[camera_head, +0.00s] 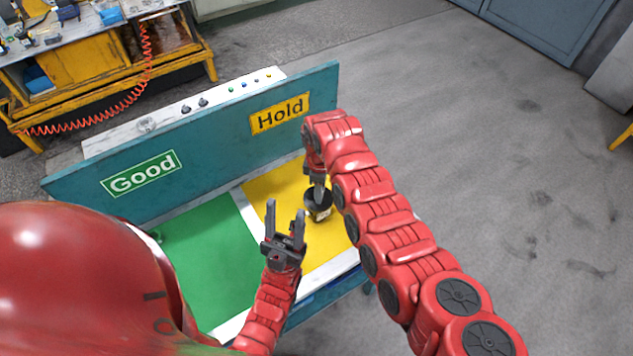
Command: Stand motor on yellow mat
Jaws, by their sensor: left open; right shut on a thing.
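The motor (319,208) is a small dark cylinder with a pale lower part, over the right part of the yellow mat (270,192). My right gripper (318,186) points down and is shut on the motor's top. Whether the motor touches the mat I cannot tell. My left gripper (284,224) is open and empty, with its fingers pointing up, over the border of the green mat (205,250) and the yellow mat, left of the motor.
A teal back panel with a "Good" sign (140,174) and a "Hold" sign (280,114) stands behind the mats. A workbench (90,70) with a red coiled hose stands at the upper left. The floor to the right is clear.

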